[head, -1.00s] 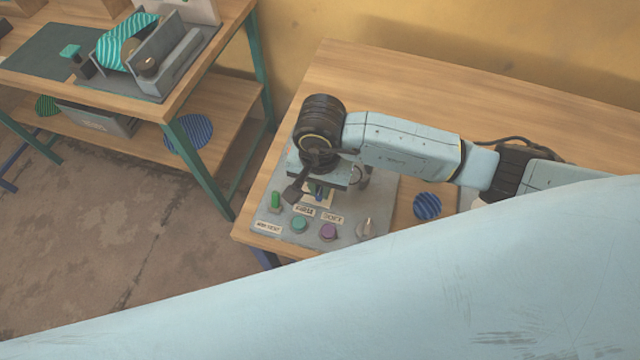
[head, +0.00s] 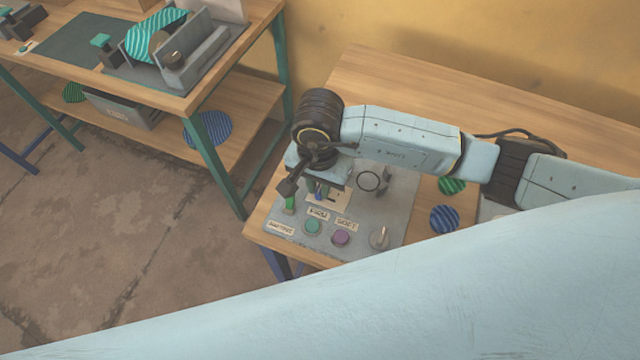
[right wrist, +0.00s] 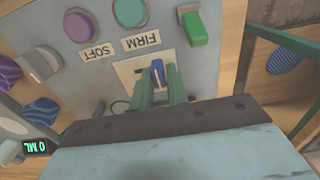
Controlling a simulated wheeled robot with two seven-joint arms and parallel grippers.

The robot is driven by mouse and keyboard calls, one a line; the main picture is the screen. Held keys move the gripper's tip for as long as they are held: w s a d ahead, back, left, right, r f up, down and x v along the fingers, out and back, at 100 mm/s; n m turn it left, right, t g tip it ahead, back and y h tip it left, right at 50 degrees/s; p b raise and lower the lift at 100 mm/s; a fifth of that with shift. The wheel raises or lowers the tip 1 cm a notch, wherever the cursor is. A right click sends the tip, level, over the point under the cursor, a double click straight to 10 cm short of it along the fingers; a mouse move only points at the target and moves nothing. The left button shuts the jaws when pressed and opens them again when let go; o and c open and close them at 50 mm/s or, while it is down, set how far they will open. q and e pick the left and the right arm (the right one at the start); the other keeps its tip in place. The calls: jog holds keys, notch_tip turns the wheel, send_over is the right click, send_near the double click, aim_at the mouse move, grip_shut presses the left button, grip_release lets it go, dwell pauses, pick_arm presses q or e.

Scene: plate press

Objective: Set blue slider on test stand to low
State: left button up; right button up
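The test stand (head: 388,200) is a grey panel on the front left of the wooden table. Its blue slider (right wrist: 157,72) stands up from a cream plate (right wrist: 128,72). My right gripper (head: 320,190) is over the stand, pointing down at the slider. In the right wrist view its two green fingers (right wrist: 160,82) are close on either side of the slider, with little gap visible. The slider is toward the plate's left side in the head view. Marks on the plate are mostly hidden or too small to read. My left gripper is not in view.
A teal button (head: 313,227), a purple button (head: 341,238), a grey knob (head: 380,237) and a green switch (right wrist: 194,28) sit close around the slider. Striped discs (head: 444,218) lie right of the stand. Another bench (head: 190,100) stands at left.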

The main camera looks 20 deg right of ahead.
aim_at(318, 188)
jog(key=o, duration=0.4)
jog(key=shift+w+a, duration=0.1)
jog(key=shift+a, duration=0.05)
notch_tip(318, 188, up, 14)
jog(key=shift+f, duration=0.25)
dwell(0.4)
